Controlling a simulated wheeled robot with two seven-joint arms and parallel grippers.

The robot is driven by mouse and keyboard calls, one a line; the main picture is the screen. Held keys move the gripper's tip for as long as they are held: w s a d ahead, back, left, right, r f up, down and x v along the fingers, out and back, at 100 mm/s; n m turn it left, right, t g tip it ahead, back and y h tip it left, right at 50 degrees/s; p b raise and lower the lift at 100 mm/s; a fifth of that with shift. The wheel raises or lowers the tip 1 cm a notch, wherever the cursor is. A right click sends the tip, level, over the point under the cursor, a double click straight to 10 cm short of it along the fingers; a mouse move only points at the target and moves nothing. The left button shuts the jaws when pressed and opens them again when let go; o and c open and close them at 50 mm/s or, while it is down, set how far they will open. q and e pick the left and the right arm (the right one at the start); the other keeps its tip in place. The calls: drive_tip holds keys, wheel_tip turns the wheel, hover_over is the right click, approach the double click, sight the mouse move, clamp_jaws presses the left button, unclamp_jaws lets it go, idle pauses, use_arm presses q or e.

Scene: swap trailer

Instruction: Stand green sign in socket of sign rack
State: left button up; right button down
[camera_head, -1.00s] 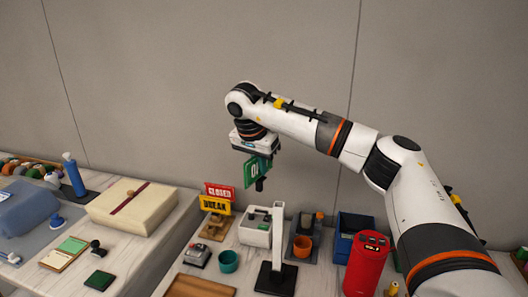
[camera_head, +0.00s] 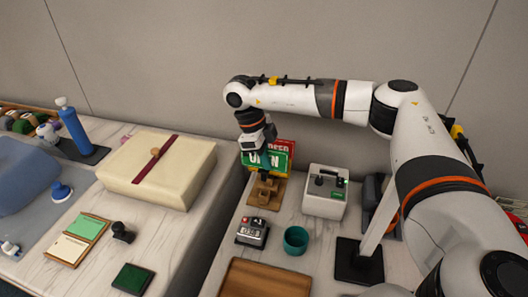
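The green sign (camera_head: 278,160), with white lettering, stands about upright low over the wooden sign rack (camera_head: 266,190). My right gripper (camera_head: 262,166) comes down on it from above, its dark fingers over the sign's face, and looks shut on it. The sign overlaps the red sign (camera_head: 284,144) behind it, and the yellow sign is mostly hidden. I cannot tell whether the green sign's lower edge is inside a socket, as the fingers and the other signs crowd that spot. My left gripper is out of view.
A grey-white device (camera_head: 326,193) stands right of the rack. A teal cup (camera_head: 296,240), a small grey device (camera_head: 252,232) and a wooden tray (camera_head: 262,280) are in front. A wrapped box (camera_head: 157,170) sits on the left table, across a gap.

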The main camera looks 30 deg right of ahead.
sight(266, 175)
drive_tip(key=shift+s+f+b, duration=0.15)
drive_tip(key=shift+f+b, duration=0.35)
drive_tip(key=shift+f, duration=0.15)
drive_tip(key=shift+f+b, duration=0.6)
drive_tip(key=shift+f, duration=0.25)
drive_tip(key=shift+f+b, duration=0.45)
drive_tip(key=shift+f, duration=0.1)
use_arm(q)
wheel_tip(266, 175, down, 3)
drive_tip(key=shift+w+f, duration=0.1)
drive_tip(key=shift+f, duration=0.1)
use_arm(e)
drive_tip(key=shift+f, duration=0.15)
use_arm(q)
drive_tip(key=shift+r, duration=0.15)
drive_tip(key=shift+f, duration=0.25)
use_arm(e)
drive_tip(key=shift+f, duration=0.7)
use_arm(q)
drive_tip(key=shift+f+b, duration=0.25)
drive_tip(key=shift+b, duration=0.15)
use_arm(e)
drive_tip(key=shift+a+f, duration=0.15)
drive_tip(key=shift+f, duration=0.25)
